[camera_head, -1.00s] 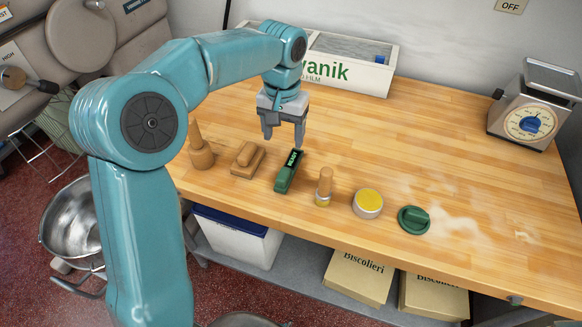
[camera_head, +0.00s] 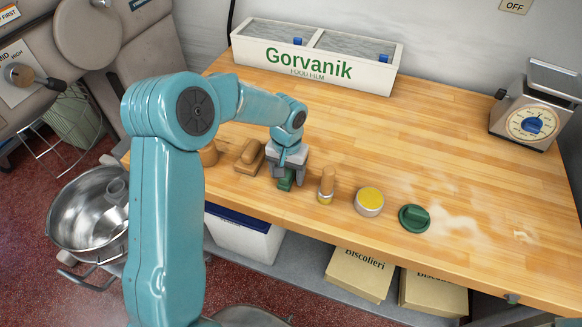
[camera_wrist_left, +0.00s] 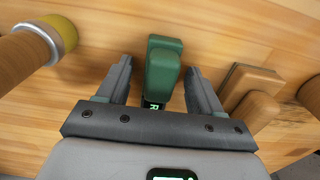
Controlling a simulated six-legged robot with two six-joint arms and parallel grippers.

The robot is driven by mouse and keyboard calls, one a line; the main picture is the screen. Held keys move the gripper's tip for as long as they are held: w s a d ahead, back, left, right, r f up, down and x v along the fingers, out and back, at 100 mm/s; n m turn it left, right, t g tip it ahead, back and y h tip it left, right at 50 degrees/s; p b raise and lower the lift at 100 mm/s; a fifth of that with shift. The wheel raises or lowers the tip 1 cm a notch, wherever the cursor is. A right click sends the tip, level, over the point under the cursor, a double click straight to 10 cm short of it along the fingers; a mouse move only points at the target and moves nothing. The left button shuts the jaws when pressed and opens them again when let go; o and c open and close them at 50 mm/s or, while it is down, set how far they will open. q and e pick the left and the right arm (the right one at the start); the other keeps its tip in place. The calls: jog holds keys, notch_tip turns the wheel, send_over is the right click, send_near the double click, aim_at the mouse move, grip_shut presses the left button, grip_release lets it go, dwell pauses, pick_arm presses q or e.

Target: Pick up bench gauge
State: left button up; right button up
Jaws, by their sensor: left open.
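The bench gauge seems to be the green bar-shaped tool (camera_head: 286,182) with a dark lettered face, lying on the wooden worktop. In the head view my left gripper (camera_head: 287,171) is low over it and hides most of it. In the left wrist view the green tool (camera_wrist_left: 163,66) lies between the two spread fingers of my left gripper (camera_wrist_left: 159,75). Gaps show on both sides, so the jaws are open around it. Its lower end is hidden under the gripper body. My right gripper is not in view.
A wooden block (camera_head: 249,157) sits close on the left and a wooden-handled tool (camera_head: 326,186) on the right. Further right are a yellow-topped tin (camera_head: 369,201) and a green round piece (camera_head: 414,218). A white box (camera_head: 315,62) and a scale (camera_head: 533,115) stand behind; mid-worktop is clear.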

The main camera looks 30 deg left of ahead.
pick_arm(q)
jog(key=shift+s+d+r, duration=0.1)
grip_shut()
jog(key=shift+r, duration=0.6)
notch_tip(320, 180, up, 19)
jog(key=shift+b, duration=0.45)
jog(key=shift+f, duration=0.1)
